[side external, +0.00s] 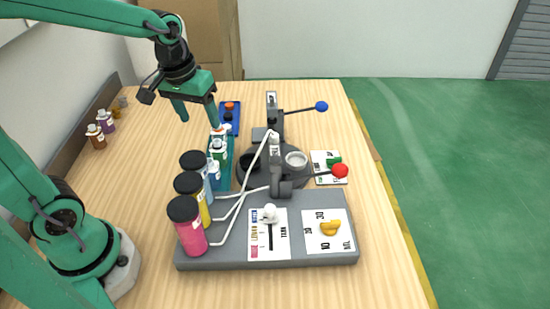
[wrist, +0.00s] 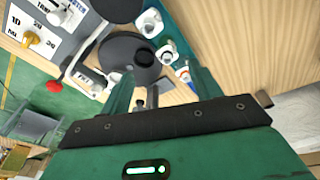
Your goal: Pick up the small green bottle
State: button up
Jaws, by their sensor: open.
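The small green bottle (side external: 218,150) stands upright with a white label in a teal tray (side external: 226,178), between a small blue bottle (side external: 214,177) and a small bottle with a reddish top (side external: 219,134). In the wrist view, the row of small bottles shows near the top centre; the middle one (wrist: 167,53) looks like the green one, though colours are hard to tell there. My gripper (side external: 197,113) is open and empty, above and behind the row in the side view. Its two fingers also show in the wrist view (wrist: 163,90), pointing toward the tray side.
Tall pink (side external: 188,230), yellow (side external: 193,200) and blue bottles stand on a grey control base (side external: 300,262) in front of the tray. The left table is mostly free.

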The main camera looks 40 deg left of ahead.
aim_at(218, 151)
jog(key=w+f+n, duration=0.1)
jog(key=f, duration=0.1)
jog(key=w+a+f+g, duration=0.1)
jog(key=w+f, duration=0.1)
jog(key=f, duration=0.1)
jog(key=w+f+n+g, duration=0.1)
jog(key=w+f, duration=0.1)
jog(key=shift+w+a+f+n, duration=0.2)
jog(key=shift+a+f+n, duration=0.05)
jog(key=shift+a+n, duration=0.05)
jog(key=shift+a+f, duration=0.15)
jog(key=shift+f, duration=1.8)
jog(key=shift+a+f, duration=0.15)
jog(key=shift+f, duration=1.8)
jog(key=c, duration=1.1)
